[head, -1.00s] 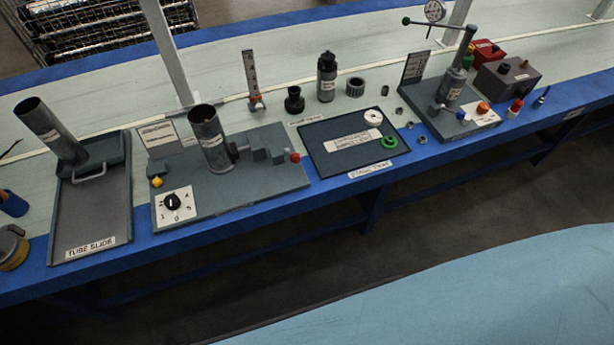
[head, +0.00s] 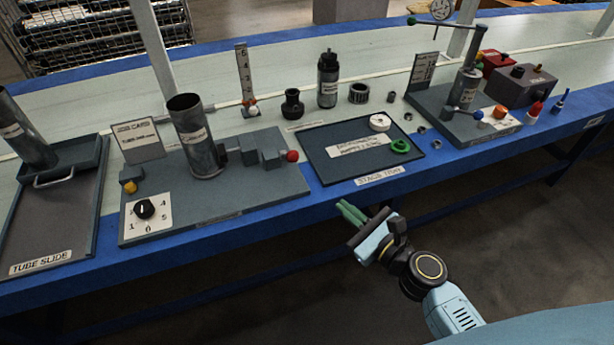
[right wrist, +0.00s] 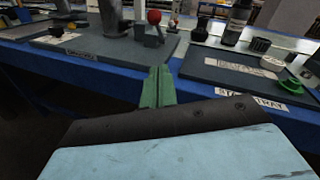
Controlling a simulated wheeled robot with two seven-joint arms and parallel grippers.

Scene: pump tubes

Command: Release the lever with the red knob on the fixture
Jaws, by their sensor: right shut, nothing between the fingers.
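The fixture (head: 225,205) is a flat grey plate on the bench with an upright grey tube (head: 190,140) standing in its clamp block. The lever's red knob (head: 292,156) is at the fixture's right end, beside grey stepped blocks; it also shows in the right wrist view (right wrist: 154,17). My right gripper (head: 345,208) has green fingers, shut and empty, in front of the bench edge, below and to the right of the red knob. In the right wrist view its fingers (right wrist: 158,82) point toward the fixture's right end, apart from the knob. My left gripper is not in view.
A dark stage tray (head: 330,172) with a white ring and a green ring lies right of the fixture. A tube slide (head: 45,225) stands at the left. A dial (head: 145,208) and yellow knob (head: 130,187) are on the fixture's left. The space before the bench is free.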

